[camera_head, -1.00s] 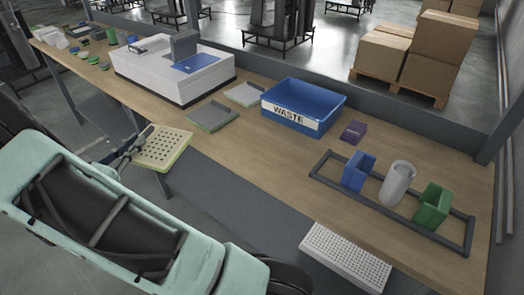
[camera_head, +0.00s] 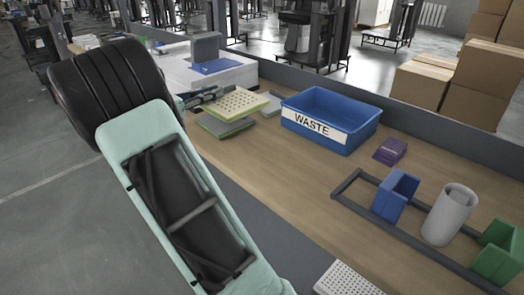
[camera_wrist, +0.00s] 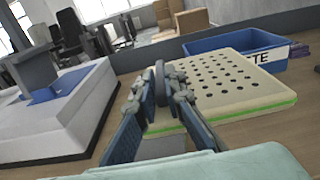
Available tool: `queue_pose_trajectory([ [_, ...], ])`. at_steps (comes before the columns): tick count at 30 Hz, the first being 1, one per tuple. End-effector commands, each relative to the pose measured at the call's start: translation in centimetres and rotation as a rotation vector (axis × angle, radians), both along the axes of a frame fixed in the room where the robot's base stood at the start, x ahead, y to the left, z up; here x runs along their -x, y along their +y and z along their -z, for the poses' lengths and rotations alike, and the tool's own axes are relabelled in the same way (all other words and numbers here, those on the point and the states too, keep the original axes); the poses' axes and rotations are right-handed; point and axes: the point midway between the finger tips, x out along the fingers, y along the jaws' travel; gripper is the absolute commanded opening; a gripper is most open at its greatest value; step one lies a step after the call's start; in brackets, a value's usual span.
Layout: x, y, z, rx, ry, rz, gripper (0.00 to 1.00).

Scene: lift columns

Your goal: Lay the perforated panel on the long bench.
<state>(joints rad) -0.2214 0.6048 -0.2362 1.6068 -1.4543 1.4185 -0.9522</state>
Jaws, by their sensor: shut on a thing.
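The perforated panel (camera_head: 240,102) is a thin cream square with rows of holes and a green lower edge. My gripper (camera_head: 212,97) is shut on its left edge and holds it roughly level over the long bench (camera_head: 300,166), above a grey tray. In the wrist view the panel (camera_wrist: 232,84) extends right from the two dark fingers (camera_wrist: 160,95), with its green edge toward me. Whether it touches the tray below cannot be told.
A grey tray (camera_head: 222,127) lies under the panel, and a paler tray (camera_head: 272,106) lies beside it. The blue WASTE bin (camera_head: 330,120) stands to the right, a white machine (camera_head: 222,76) behind. A purple box (camera_head: 390,151) and a dark frame (camera_head: 352,186) with holders lie further right. Bare wood lies between.

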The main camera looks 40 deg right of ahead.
Motion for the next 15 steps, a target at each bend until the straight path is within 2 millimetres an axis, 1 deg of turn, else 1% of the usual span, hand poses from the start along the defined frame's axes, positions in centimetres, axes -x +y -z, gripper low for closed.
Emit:
queue_pose_trajectory([
  [1,1.0,-0.4,0.6,-0.001,0.002,0.002,0.0],
  [10,6.8,-2.7,3.5,0.0,0.001,0.002,0.0],
  [11,7.3,-2.9,3.9,0.0,0.002,0.001,0.0],
  [12,7.9,-3.2,5.0,0.0,0.004,0.001,0.0],
  [15,9.2,-3.7,6.7,0.0,0.003,0.0,0.0],
])
